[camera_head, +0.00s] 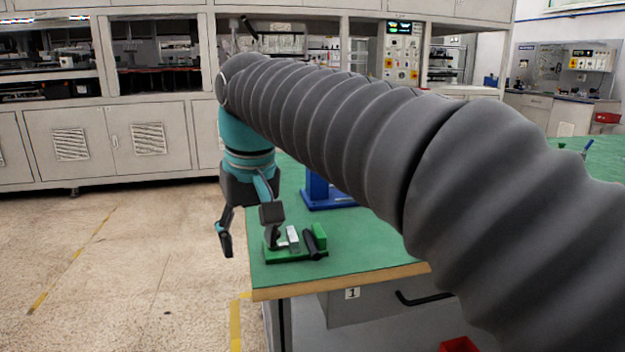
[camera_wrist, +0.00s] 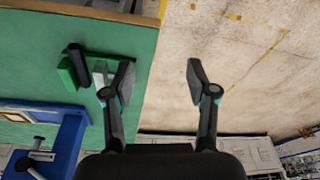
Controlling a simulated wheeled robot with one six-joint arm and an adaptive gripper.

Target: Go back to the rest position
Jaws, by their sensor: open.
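My gripper (camera_head: 247,238) is open and hangs at the left edge of the green table. In the wrist view, my gripper (camera_wrist: 158,84) has its two fingers spread wide, with nothing between them. One finger is over the table edge beside a small green fixture (camera_head: 283,254); the other is out over the floor. The fixture holds a light metal block (camera_head: 293,238) and a black cylindrical piece (camera_head: 312,243). In the wrist view the metal block (camera_wrist: 99,74) lies close beside the left finger; I cannot tell if they touch. My grey arm crosses the head view.
The green table (camera_head: 375,248) has a wooden edge and a drawer below. A blue device (camera_head: 326,190) stands behind the fixture, partly hidden by my arm. Grey cabinets (camera_head: 100,140) line the back. The floor (camera_head: 120,270) at the left is clear, with yellow tape lines.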

